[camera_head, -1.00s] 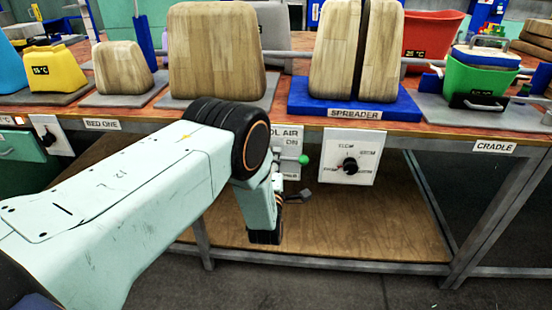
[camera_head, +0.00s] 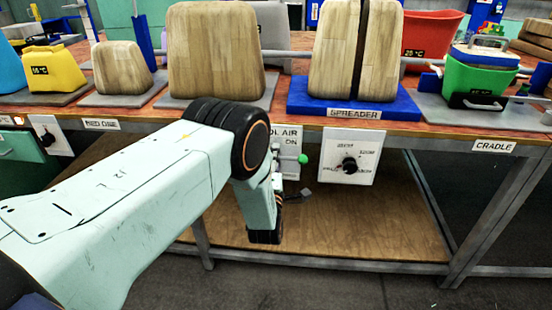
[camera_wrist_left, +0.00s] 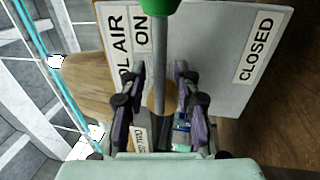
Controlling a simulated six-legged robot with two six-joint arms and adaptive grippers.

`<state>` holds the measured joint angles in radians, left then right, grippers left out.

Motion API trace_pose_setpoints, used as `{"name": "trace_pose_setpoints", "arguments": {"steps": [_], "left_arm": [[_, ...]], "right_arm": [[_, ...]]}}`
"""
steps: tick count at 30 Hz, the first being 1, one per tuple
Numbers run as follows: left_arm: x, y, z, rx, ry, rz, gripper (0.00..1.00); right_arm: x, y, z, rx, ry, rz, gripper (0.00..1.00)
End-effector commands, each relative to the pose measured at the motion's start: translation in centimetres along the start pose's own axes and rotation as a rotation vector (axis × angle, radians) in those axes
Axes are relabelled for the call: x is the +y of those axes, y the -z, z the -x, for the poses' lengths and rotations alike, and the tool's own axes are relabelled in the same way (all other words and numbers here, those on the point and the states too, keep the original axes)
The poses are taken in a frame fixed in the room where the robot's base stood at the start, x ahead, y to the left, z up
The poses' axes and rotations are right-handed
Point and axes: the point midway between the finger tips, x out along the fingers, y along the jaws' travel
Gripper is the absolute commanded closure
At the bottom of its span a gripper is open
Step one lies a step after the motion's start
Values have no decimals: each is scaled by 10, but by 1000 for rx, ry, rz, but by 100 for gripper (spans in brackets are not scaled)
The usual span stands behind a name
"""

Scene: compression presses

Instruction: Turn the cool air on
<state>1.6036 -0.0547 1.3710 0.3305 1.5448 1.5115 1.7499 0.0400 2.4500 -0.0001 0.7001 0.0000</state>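The cool air panel (camera_head: 288,146) is a pale plate under the table edge, partly hidden by my left arm in the head view. Its lever ends in a green knob (camera_head: 303,159). In the left wrist view the green knob (camera_wrist_left: 160,5) is at the top edge, with the grey lever shaft (camera_wrist_left: 160,45) running down from it, between "ON" and "CLOSED" labels. My left gripper (camera_wrist_left: 160,78) is open, one dark finger on each side of the lower shaft, with visible gaps. In the head view it is mostly hidden behind my wrist. My right gripper is not in view.
A dial panel (camera_head: 348,156) hangs just right of the lever. The table edge (camera_head: 440,129) runs above, with wooden blocks (camera_head: 215,50) and a blue spreader base (camera_head: 405,107) on it. A lower wooden shelf (camera_head: 350,230) lies below.

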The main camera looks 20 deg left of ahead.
Motion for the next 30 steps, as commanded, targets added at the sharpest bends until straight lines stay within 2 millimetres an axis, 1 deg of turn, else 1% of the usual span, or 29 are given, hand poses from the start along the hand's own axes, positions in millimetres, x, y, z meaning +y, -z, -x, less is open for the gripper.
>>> {"name": "trace_pose_setpoints", "arguments": {"steps": [4, 7, 15, 18, 21, 25, 30], "left_arm": [[0, 0, 4, 0, 0, 0, 68], [0, 0, 17, -1, 1, -1, 68], [-1, -1, 72, -2, 4, -1, 68], [-1, -1, 91, -3, 4, -2, 68], [-1, 0, 105, -2, 4, -1, 68], [-1, 0, 116, -1, 3, 0, 68], [0, 0, 120, -1, 0, 1, 68]], "right_arm": [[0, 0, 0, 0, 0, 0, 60], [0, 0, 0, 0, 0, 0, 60], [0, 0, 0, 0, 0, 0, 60], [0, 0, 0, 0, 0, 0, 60], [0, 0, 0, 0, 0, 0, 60], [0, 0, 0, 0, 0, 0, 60], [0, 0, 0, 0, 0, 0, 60]]}}
